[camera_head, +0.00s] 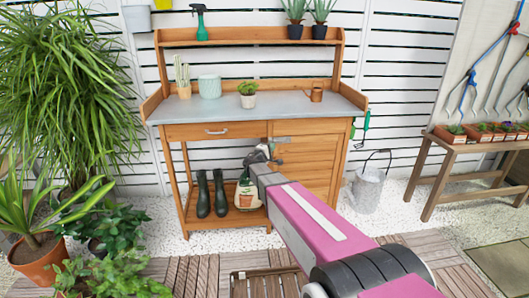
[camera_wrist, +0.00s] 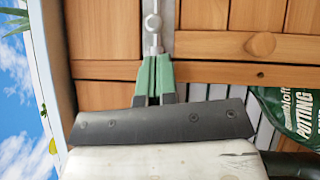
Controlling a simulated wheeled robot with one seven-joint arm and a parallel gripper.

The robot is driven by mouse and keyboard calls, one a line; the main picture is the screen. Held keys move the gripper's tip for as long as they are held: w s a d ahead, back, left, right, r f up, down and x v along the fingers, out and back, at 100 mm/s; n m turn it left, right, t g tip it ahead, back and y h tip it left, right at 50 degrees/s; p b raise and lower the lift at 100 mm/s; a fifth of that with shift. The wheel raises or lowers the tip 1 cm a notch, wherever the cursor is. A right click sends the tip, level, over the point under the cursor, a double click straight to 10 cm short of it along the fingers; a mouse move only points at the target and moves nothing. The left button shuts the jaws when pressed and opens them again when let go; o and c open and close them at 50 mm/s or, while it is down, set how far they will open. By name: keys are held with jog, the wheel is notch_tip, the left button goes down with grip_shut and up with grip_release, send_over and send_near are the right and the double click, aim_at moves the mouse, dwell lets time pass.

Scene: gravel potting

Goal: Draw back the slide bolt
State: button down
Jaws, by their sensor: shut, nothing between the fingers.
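The slide bolt (camera_wrist: 152,22) is a silvery metal rod with a round knob, near the top of the wrist view. It lies against the wooden cabinet front. In the head view the metal bolt (camera_head: 281,140) shows at the top of the cabinet door (camera_head: 304,165), partly behind my gripper. My gripper (camera_wrist: 154,62) has green fingers pressed together with nothing between them. The fingertips are just below the knob in the wrist view; I cannot tell whether they touch the bolt. In the head view my gripper (camera_head: 265,149) is at the door's upper left edge.
A potting soil bag (camera_wrist: 287,112) is beside my gripper in the wrist view. Black boots (camera_head: 212,193) stand on the lower shelf. The drawer (camera_head: 195,130) is left of the door. A metal bucket (camera_head: 368,190) stands on gravel to the right.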

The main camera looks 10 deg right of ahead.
aim_at(285, 141)
jog(key=shift+d+r, duration=0.2)
jog(key=shift+d, duration=0.8)
jog(key=shift+d, duration=0.1)
jog(key=shift+d, duration=1.5)
jog(key=shift+w, duration=0.1)
jog(key=w+a+v, duration=0.2)
jog(key=v, duration=1.1)
jog(key=shift+f, duration=0.2)
